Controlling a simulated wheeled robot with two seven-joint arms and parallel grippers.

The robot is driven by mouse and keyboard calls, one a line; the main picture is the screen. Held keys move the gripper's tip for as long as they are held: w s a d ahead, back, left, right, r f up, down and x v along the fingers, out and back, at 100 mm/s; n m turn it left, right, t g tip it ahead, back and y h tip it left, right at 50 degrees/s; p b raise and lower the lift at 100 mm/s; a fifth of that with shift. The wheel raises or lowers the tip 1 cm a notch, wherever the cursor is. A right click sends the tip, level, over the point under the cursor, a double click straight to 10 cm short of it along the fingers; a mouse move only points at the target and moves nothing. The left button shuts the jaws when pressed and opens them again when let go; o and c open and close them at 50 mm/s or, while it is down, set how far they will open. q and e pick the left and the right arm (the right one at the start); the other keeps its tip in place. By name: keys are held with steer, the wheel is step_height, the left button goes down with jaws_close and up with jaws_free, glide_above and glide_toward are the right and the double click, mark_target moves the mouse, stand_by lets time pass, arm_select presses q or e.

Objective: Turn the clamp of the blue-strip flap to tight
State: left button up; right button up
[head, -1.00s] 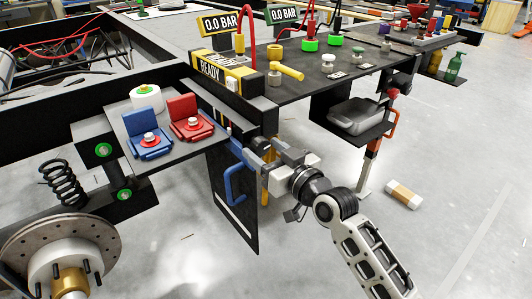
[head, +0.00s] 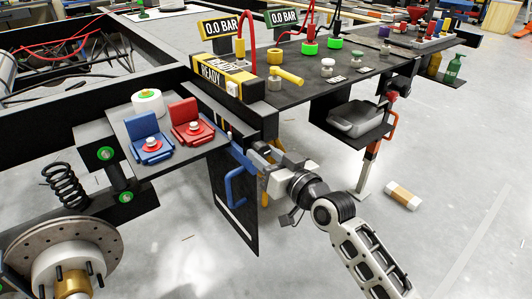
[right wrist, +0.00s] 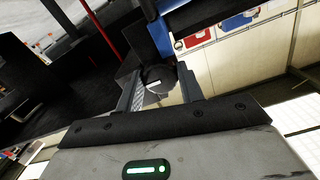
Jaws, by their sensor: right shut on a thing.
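The dark flap (head: 238,215) hangs below the chassis edge in the head view, with a blue handle (head: 229,190) on its front. A blue strip (head: 241,157) shows near its top, partly hidden by my gripper; a blue bar (right wrist: 158,32) also shows in the right wrist view. My right gripper (head: 256,157) is at the flap's upper right. In the right wrist view, its fingers are shut on a round black clamp knob (right wrist: 158,77) with a white mark. The knob's setting cannot be read. My left gripper is not in view.
A shelf with a blue holder (head: 150,140), a red holder (head: 190,125) and a white roll (head: 147,102) sits left of the flap. A black worktop (head: 335,75) lies above right. A grey tray (head: 357,118) is right of my arm. Open floor lies below.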

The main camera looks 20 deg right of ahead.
steer(key=o, duration=0.8)
steer(key=shift+c, duration=0.2)
steer(key=shift+o, duration=1.1)
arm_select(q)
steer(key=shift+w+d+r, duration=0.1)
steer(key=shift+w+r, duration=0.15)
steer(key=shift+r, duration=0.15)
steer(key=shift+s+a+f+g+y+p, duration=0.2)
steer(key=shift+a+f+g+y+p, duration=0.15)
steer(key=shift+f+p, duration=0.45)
arm_select(e)
steer(key=v, duration=1.6)
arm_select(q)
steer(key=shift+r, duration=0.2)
